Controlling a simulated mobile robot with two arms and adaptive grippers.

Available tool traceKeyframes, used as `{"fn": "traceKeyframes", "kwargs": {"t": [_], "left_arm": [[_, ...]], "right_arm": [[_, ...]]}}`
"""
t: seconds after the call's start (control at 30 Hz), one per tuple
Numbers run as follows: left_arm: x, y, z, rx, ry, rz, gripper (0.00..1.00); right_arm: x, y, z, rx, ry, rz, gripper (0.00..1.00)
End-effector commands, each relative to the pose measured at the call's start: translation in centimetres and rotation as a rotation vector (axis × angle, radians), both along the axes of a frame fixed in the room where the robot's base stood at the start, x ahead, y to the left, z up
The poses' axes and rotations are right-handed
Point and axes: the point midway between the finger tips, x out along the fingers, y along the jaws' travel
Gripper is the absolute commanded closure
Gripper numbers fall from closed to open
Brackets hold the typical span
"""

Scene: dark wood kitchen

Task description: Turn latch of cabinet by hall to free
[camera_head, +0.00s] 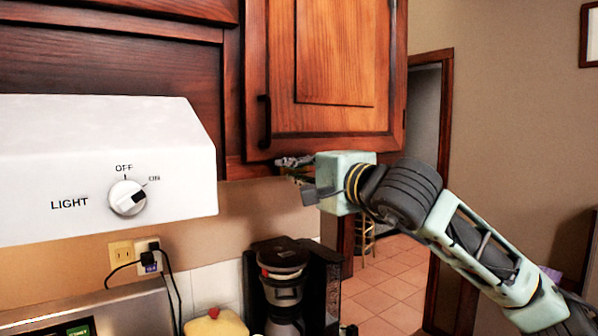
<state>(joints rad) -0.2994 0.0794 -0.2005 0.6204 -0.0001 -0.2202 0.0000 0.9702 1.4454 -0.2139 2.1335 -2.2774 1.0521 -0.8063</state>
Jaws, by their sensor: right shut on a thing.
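The wooden cabinet (335,60) by the hall hangs at the upper middle, with its door closed and a dark vertical handle (264,121) on the door's left side. My right arm comes in from the lower right. My right gripper (293,168) is at the cabinet's bottom edge, below and right of the handle, shut on a small piece there that appears to be the latch. The fingers and the cabinet edge mostly hide this piece, so its turn position cannot be told. My left gripper is not in view.
A white range hood (90,150) with a light knob (127,197) juts out at left. A black coffee maker (285,285) stands below my gripper. Plugged cords (148,258) hang at the wall outlet. The hall doorway (425,110) and tiled floor (385,280) lie behind my arm.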

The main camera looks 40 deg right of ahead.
Motion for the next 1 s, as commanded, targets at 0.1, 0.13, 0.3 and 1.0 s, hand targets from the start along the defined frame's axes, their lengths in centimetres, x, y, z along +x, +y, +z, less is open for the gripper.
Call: {"fn": "traceKeyframes", "kwargs": {"t": [0.1,0.13,0.3,1.0], "left_arm": [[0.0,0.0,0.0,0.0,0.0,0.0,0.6],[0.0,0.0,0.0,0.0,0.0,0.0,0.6],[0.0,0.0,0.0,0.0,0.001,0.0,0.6],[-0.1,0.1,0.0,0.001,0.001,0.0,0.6]], "right_arm": [[0.1,0.2,-0.4,-0.001,0.009,0.004,0.79],[0.1,0.2,-0.4,-0.001,0.009,0.003,0.76],[0.1,0.1,-0.3,0.0,0.006,0.002,0.68],[-2.5,0.0,-0.1,-0.007,0.002,-0.007,0.68]]}}
